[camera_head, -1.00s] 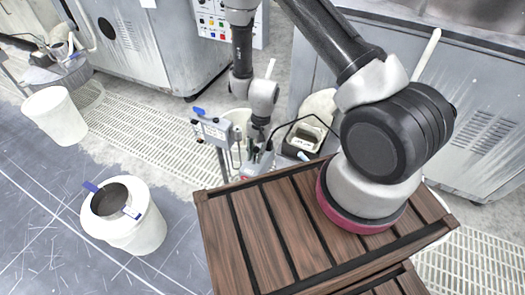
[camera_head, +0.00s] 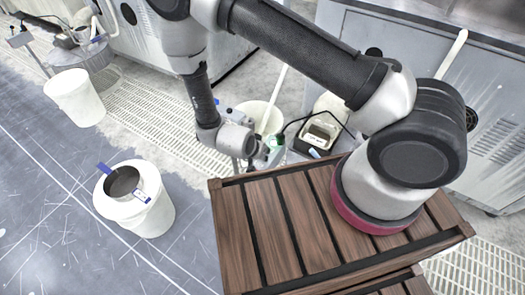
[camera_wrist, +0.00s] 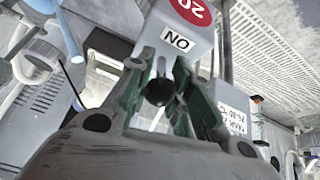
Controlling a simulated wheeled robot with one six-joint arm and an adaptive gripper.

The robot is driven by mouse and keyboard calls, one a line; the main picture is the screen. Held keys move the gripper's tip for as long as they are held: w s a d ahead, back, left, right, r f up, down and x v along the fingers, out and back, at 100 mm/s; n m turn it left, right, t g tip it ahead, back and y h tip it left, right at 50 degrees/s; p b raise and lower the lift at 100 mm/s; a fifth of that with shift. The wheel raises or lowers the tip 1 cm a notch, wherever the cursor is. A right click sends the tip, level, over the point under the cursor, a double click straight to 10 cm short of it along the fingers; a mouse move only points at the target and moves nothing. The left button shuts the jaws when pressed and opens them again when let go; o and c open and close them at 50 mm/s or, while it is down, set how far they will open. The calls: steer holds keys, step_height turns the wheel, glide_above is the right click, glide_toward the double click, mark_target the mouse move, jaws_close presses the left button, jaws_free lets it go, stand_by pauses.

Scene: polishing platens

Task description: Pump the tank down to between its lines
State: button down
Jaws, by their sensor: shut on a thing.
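My gripper (camera_head: 268,152) is low beyond the far edge of the slatted wooden top. In the wrist view its green-padded fingers (camera_wrist: 160,92) are closed around a small round black knob (camera_wrist: 159,91). A white box (camera_wrist: 182,30) with a red disc and lettering that reads as NO is close above the fingers. No level lines can be made out. My arm hides much of the stand behind the gripper.
The slatted wooden top (camera_head: 270,222) fills the near centre. A white bucket (camera_head: 150,217) holding a grey pot stands left of it. Another white bucket (camera_head: 75,97) is far left, and a third (camera_head: 258,113) stands behind my gripper. Grey machines line the back.

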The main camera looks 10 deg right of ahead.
steer(key=shift+s+a+f+t+h, duration=0.1)
steer(key=shift+s+f+t+h, duration=0.05)
steer(key=shift+t+h, duration=0.2)
stand_by(0.3)
steer(key=c, duration=1.3)
jaws_free()
